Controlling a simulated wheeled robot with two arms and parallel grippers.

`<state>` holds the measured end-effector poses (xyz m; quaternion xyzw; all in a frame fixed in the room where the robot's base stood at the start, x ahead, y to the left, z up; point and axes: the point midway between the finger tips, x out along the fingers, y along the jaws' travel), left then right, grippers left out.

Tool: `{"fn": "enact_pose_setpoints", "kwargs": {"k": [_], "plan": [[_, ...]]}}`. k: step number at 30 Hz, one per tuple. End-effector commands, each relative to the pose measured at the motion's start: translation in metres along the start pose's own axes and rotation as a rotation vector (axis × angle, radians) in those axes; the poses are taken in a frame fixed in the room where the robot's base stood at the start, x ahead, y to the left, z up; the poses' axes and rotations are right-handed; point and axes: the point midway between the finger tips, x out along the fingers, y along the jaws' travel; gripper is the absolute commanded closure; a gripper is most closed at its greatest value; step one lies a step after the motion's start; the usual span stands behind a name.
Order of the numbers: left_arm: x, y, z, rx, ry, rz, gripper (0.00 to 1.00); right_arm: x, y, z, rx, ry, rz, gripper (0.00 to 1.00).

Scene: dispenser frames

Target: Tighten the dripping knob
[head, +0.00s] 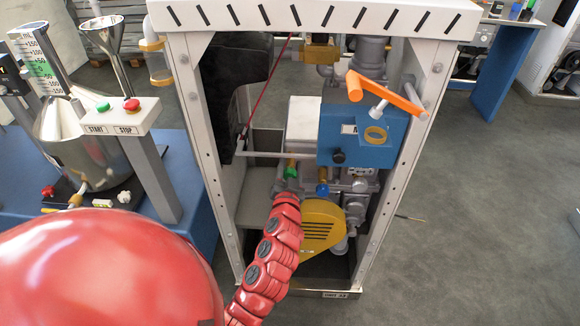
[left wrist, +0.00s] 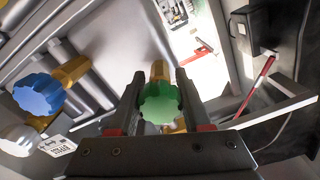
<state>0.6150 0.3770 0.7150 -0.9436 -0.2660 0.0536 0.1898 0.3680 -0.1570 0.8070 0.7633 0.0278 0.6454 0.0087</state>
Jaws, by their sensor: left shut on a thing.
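The green knob (head: 291,172) sits on a brass valve inside the white dispenser frame, at the left of a row of fittings. In the left wrist view the green knob (left wrist: 160,101) lies between the two fingers of my left gripper (left wrist: 160,82), which is shut on it. In the head view my red left arm reaches up to this knob and hides the gripper's fingers. A blue knob (head: 322,190) is just to its right; the blue knob (left wrist: 39,94) also shows at left in the left wrist view. No drip can be made out on either knob. My right gripper is not in view.
A white frame post (head: 199,140) stands left of my arm. A yellow vented cover (head: 320,226) is close to its right. A blue box (head: 345,137) and an orange handle (head: 385,92) are above. A red rod (left wrist: 254,88) is right in the left wrist view.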

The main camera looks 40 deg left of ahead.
Motion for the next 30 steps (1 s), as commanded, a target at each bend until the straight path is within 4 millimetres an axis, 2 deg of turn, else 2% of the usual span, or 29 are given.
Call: {"fn": "enact_pose_setpoints", "kwargs": {"k": [7,8,12,13,23,26,30], "plan": [[0.0,0.0,-0.002,-0.001,0.003,0.0,1.0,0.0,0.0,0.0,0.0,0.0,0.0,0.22],[0.0,0.0,-0.002,-0.001,0.002,0.0,0.5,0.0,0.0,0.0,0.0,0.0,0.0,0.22],[0.0,0.0,-0.001,-0.001,0.002,0.0,0.25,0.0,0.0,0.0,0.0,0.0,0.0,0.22],[0.0,0.0,-0.001,-0.001,0.001,0.0,0.22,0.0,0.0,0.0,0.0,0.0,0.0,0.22],[-0.003,0.0,0.0,-0.001,0.0,0.001,0.22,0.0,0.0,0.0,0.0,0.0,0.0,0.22],[-0.012,0.001,0.001,-0.001,-0.001,0.002,0.22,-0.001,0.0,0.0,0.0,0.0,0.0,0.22],[-0.039,0.001,0.002,-0.003,-0.002,0.003,0.22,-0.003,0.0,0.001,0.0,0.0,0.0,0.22]]}}
